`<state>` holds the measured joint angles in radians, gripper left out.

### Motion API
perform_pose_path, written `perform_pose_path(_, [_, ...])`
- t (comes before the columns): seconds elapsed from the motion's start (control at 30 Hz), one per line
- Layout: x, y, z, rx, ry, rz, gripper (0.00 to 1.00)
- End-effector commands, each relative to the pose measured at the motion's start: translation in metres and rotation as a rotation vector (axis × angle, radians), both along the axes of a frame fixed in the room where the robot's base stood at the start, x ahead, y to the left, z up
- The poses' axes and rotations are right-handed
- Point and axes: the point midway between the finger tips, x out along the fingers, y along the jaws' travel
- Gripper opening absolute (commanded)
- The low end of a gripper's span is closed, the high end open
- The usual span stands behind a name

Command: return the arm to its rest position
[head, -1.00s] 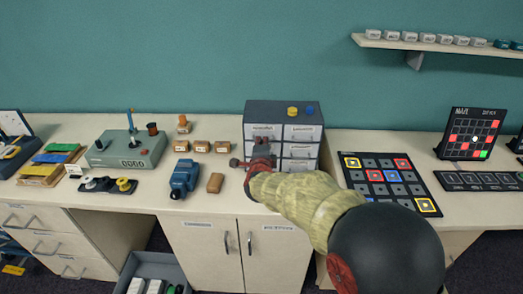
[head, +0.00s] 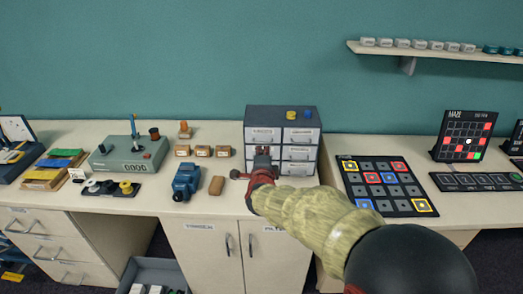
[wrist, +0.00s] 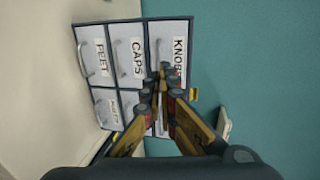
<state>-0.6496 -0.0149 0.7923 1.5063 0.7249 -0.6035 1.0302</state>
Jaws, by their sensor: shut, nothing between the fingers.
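My arm (head: 325,220) reaches from the lower right of the head view toward the small drawer cabinet. My gripper (head: 262,160) is in front of that cabinet and holds nothing. In the wrist view my gripper (wrist: 158,82) has its fingertips together, and the cabinet appears turned on its side behind them. The grey drawer cabinet (head: 258,113) has white labelled drawers, which look closed. In the wrist view some labels read FEET, CAPS and KNOBS. The fingers hide part of the drawer fronts, and I cannot tell whether they touch them.
Left of the cabinet stand a blue tool (head: 186,181), a brown block (head: 216,185) and a green-grey device (head: 130,156). To the right lies a black board (head: 386,186) with coloured squares. A shelf (head: 440,51) hangs at upper right. Bare tabletop lies at the front right.

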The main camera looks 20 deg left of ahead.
Motion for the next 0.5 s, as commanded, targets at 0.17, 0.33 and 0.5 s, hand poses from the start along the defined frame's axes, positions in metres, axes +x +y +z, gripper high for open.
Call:
perform_pose_path(0.17, [-0.028,-0.006,0.008,0.001,0.0,0.003,0.0])
perform_pose_path(0.33, [-0.053,-0.012,0.013,0.0,0.001,0.003,0.0])
perform_pose_path(0.5, [-0.067,-0.016,0.016,0.0,0.0,0.002,0.0])
